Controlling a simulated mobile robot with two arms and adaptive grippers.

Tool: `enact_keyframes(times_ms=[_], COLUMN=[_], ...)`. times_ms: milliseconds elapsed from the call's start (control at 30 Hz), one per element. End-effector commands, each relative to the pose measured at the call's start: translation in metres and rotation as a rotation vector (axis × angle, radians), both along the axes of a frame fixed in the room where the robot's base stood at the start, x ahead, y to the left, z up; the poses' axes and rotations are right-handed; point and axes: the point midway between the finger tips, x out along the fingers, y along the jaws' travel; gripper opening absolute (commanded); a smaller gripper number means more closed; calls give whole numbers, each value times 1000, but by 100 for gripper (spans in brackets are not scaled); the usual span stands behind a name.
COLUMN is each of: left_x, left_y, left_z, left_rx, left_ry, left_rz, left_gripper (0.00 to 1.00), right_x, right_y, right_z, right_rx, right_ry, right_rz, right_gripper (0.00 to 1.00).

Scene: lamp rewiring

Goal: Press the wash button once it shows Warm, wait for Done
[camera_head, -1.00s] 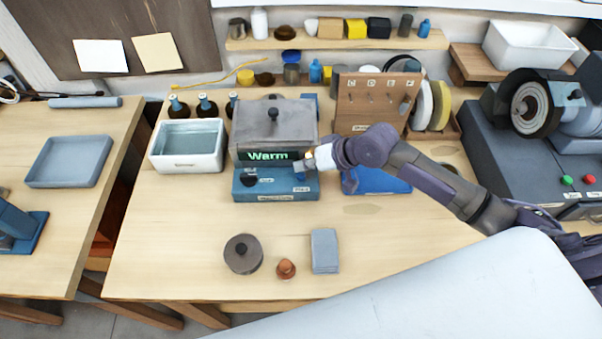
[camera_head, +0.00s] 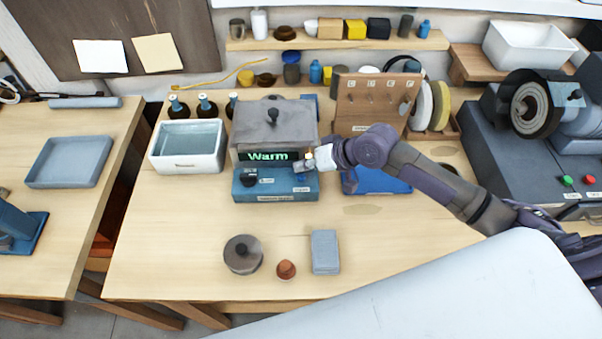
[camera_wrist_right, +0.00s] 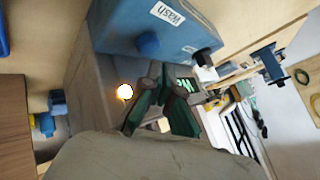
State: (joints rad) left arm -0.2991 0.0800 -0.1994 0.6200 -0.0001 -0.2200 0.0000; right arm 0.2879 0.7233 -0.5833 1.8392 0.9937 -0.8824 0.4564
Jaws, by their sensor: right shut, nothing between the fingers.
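The washer (camera_head: 272,125) is a grey lidded tank at the back of the table, and its display (camera_head: 268,156) reads "Warm" in green. A blue control box (camera_head: 262,193) sits in front, with a black knob (camera_head: 249,179) at its left. In the right wrist view, the wash button (camera_wrist_right: 148,43) is a blue knob beside the "Wash" label (camera_wrist_right: 167,13). My right gripper (camera_head: 303,165) is at the box's right end, shut and empty. Its fingertips (camera_wrist_right: 166,72) appear close to the button but apart from it. My left gripper is out of view.
A glowing lamp (camera_wrist_right: 124,92) is beside the gripper. A water-filled white basin (camera_head: 187,163) stands left of the washer; a wooden hook board (camera_head: 358,126) and blue tray (camera_head: 376,182) are to the right. A round lidded pot (camera_head: 243,266) and grey pad (camera_head: 325,262) lie in front.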

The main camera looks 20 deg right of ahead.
Motion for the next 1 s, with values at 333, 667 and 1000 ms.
enact_keyframes(times_ms=[333, 667, 1000], left_x=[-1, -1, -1], left_y=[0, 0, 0], left_z=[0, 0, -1], left_rx=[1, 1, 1], left_ry=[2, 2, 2], left_rz=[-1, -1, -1], left_gripper=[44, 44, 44], right_x=[0, 0, 0], right_y=[0, 0, 0], right_z=[-8, -9, -13], right_rx=[0, 0, 0], right_ry=[1, 1, 1], right_rz=[-1, 1, 1], right_gripper=[0, 0, 0])
